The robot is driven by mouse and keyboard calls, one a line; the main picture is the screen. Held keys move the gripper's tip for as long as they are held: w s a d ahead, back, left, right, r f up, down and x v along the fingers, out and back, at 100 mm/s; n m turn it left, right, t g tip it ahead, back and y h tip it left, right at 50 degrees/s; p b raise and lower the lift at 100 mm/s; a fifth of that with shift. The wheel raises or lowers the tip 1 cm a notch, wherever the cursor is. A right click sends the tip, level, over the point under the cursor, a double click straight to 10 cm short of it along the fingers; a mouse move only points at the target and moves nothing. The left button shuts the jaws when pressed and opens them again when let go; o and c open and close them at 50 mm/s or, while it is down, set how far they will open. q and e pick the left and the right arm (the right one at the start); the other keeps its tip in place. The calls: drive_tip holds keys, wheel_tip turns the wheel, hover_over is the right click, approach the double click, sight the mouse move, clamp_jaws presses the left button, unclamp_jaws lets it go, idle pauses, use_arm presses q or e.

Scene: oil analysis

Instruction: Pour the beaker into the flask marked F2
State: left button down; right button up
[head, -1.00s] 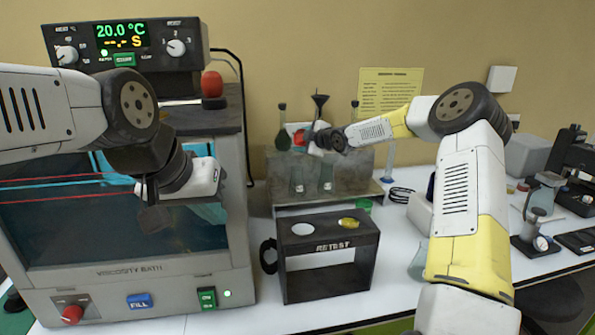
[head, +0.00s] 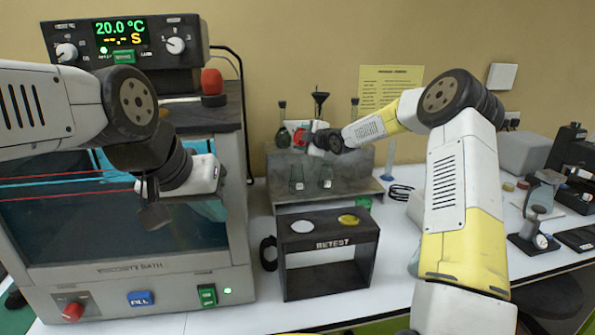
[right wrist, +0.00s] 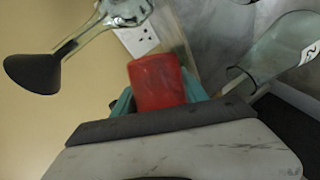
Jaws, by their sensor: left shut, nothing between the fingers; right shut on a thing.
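My right gripper (head: 314,142) is at the top front of the grey rack and shut on a red-sided thing, apparently the beaker (head: 299,137). In the right wrist view the red part (right wrist: 157,82) sits between teal fingers; the beaker's mouth and contents are hidden. Two clear conical flasks with small white labels stand on the rack's lower level, the left one (head: 296,180) and the right one (head: 325,178). Their marks are too small to read. A labelled flask (right wrist: 275,52) shows sideways in the right wrist view, apart from the red part. My left gripper (head: 151,205) is shut and empty before the bath.
The grey rack (head: 345,160) holds dark-topped flasks and a black funnel (head: 320,97). A black RETEST stand (head: 330,243) is in front of it. The viscosity bath (head: 130,270) fills the left. White bench shows right of the RETEST stand.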

drive_tip(key=shift+r+n+p, duration=0.25)
drive_tip(key=shift+n+p, duration=0.1)
drive_tip(key=shift+n, duration=0.05)
drive_tip(key=shift+t, duration=0.3)
drive_tip(key=shift+w+d+f+p, duration=0.1)
drive_tip(key=shift+w+d+p, duration=0.1)
drive_tip(key=shift+w+p, duration=0.2)
idle(0.3)
drive_tip(key=shift+d+f+n+t+p, duration=0.2)
drive_tip(key=shift+f+n+t+p, duration=0.15)
drive_tip(key=shift+n+p, duration=0.45)
drive_tip(key=shift+p, duration=0.95)
drive_tip(key=shift+s+a+r+n+t+h, duration=0.15)
drive_tip(key=shift+n+t+h, duration=0.15)
drive_tip(key=shift+n+t, duration=0.2)
drive_tip(key=shift+f+n, duration=0.2)
drive_tip(key=shift+n, duration=0.1)
